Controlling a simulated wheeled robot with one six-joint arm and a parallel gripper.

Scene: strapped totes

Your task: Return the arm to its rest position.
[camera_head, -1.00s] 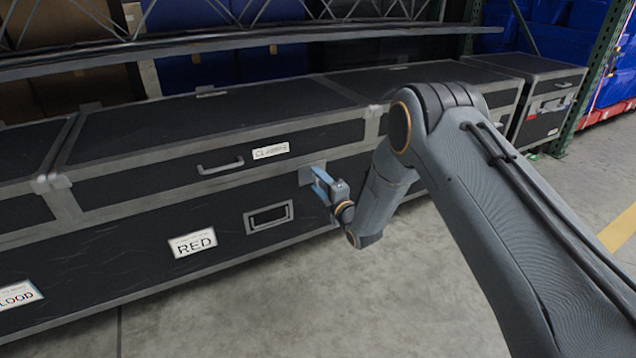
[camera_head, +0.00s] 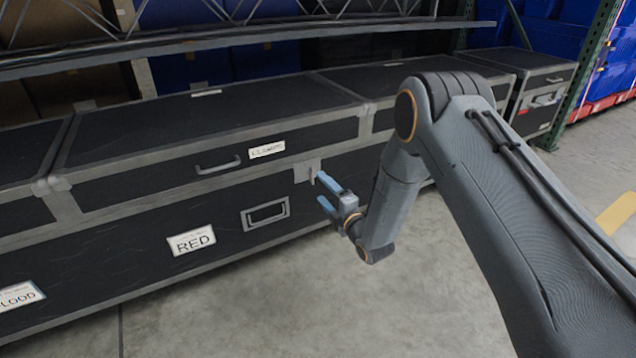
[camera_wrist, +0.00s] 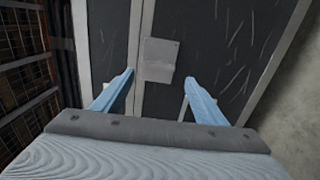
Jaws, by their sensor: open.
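My gripper (camera_head: 328,192) is at the middle of the head view, in front of the black case labelled CLAMPS (camera_head: 210,150). Its two blue fingers are spread apart with nothing between them. In the wrist view the open fingers (camera_wrist: 158,95) point at the case front. A grey metal latch plate (camera_wrist: 158,60) shows ahead of them, and it also shows in the head view (camera_head: 307,170), just beyond the fingers. The fingers look apart from the plate, though the exact gap is hard to tell. My arm bends down from the right side.
The long case front bears a RED label (camera_head: 191,241) and a recessed handle (camera_head: 265,214). A dark shelf beam (camera_head: 250,38) runs above the cases. Another case (camera_head: 540,95) stands at the back right by a green rack post (camera_head: 585,75). The concrete floor (camera_head: 250,310) in front is clear.

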